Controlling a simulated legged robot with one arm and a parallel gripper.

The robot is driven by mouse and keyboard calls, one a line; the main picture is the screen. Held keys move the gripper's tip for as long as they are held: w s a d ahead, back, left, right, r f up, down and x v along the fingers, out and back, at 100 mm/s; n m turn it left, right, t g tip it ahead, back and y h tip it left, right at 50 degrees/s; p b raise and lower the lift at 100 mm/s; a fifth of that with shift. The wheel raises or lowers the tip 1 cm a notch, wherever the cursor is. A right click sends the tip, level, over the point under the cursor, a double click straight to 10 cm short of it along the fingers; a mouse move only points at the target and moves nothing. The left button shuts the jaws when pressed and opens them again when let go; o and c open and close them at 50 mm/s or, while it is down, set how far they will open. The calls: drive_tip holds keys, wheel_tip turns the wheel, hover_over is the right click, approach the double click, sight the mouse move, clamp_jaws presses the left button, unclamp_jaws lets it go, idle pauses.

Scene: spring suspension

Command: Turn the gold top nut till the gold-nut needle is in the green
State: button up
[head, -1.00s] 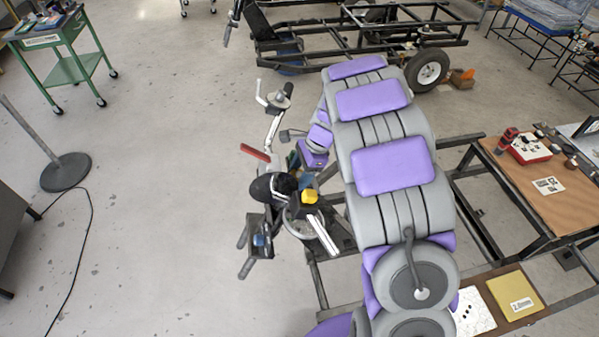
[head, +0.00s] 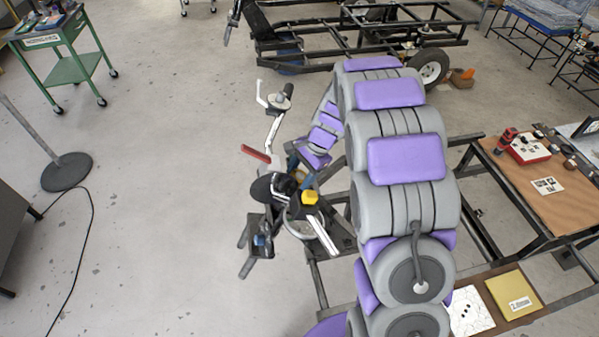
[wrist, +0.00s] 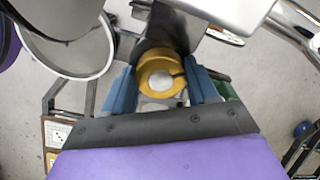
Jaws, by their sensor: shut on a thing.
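In the wrist view the gold top nut (wrist: 158,68) is a round gold ring with a pale round centre and a dark slot on its right side. My gripper (wrist: 162,86) has its two blue fingers on either side of the nut, shut on it. A gold-nut needle and a green zone cannot be made out in either view.
A wide silver ring (wrist: 75,62) is left of the nut. A work table (head: 560,205) stands right. The floor at left is mostly clear.

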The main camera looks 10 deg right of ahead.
drive_tip(key=n, duration=0.5)
drive_tip(key=shift+n, duration=0.3)
drive_tip(key=shift+w+d+n+b, duration=0.15)
drive_tip(key=shift+n+b, duration=0.4)
drive_tip(key=shift+n, duration=1.45)
drive_tip(key=shift+r, duration=0.1)
drive_tip(key=o, duration=1.1)
drive_tip(key=shift+c, duration=0.2)
drive_tip(key=shift+d, duration=0.1)
drive_tip(key=p+v, duration=0.3)
drive_tip(key=v, duration=1.4)
drive_tip(key=shift+r, duration=0.1)
